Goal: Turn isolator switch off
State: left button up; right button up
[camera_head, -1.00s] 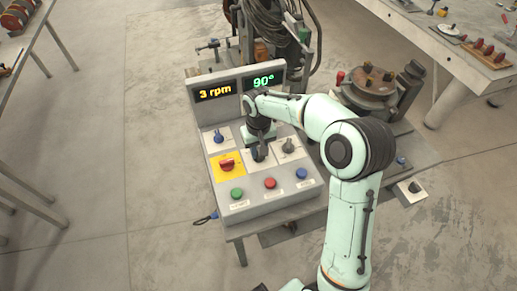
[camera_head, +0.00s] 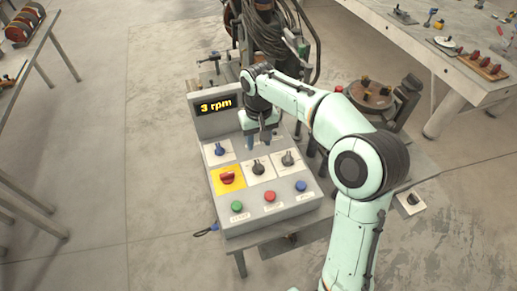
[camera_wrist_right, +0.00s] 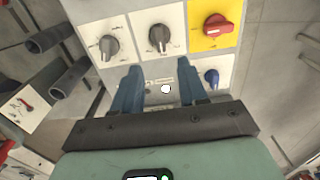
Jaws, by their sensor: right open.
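The control console (camera_head: 240,215) carries a red rotary knob on a yellow plate (camera_head: 227,178), which looks like the isolator switch. This red knob also shows at the upper right of the right wrist view (camera_wrist_right: 217,30), its handle slightly slanted. Its lettering is too small to read. My right gripper (camera_head: 262,138) is above the back of the console, behind the grey middle knob (camera_head: 258,167). In the right wrist view its two blue fingers (camera_wrist_right: 159,84) are spread and empty, apart from every knob. My left gripper is out of view.
A blue knob (camera_head: 220,149) and a second grey knob (camera_head: 288,159) sit near the red one. Green (camera_head: 237,206), red (camera_head: 269,196) and blue (camera_head: 301,186) buttons line the front. A display (camera_head: 215,105) reads 3 rpm. A round positioner (camera_head: 370,95) stands to the right.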

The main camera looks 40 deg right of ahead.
aim_at(228, 178)
jog(key=k, duration=1)
